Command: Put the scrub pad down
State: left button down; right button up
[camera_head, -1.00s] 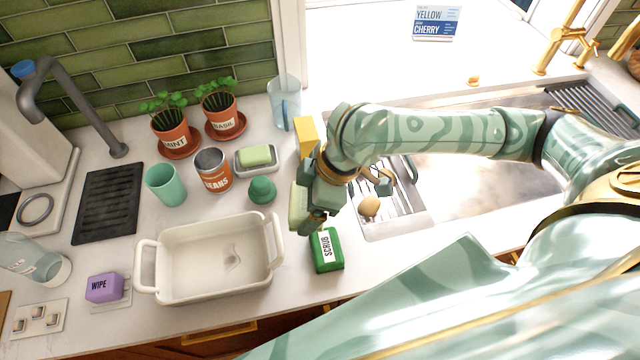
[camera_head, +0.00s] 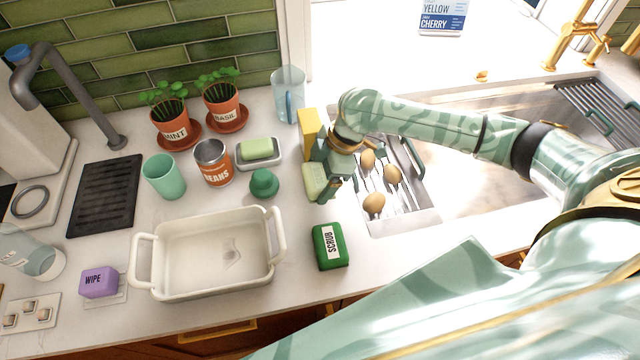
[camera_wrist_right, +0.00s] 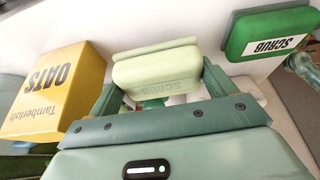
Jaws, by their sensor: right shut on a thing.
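My right gripper (camera_head: 332,176) is shut on a pale green pad (camera_head: 314,182) near the left end of the sink. In the right wrist view the pad (camera_wrist_right: 156,72) sits between the two fingers and bears a faint SCRUB label. I cannot tell whether its underside touches the counter. A dark green block with a white SCRUB label (camera_head: 330,258) lies on the counter in front of the gripper, apart from it; it also shows at the upper right of the right wrist view (camera_wrist_right: 238,42). My left gripper is not in view.
A yellow OATS box (camera_head: 310,126) stands close behind the gripper. A green domed object (camera_head: 264,183) and a soap dish (camera_head: 258,164) lie left of it. A white basin (camera_head: 165,275) is at front left. Bare counter surrounds the dark block.

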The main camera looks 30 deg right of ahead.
aim_at(320, 184)
notch_tip(320, 184, down, 3)
jog(key=shift+b, duration=0.4)
jog(key=shift+w+f, duration=0.1)
jog(key=shift+f, duration=0.05)
jog(key=shift+f, duration=0.15)
jog(key=o, duration=0.8)
jog(key=shift+c, duration=0.2)
jog(key=p+v, duration=0.2)
jog(key=v, duration=1)
jog(key=shift+p, duration=0.4)
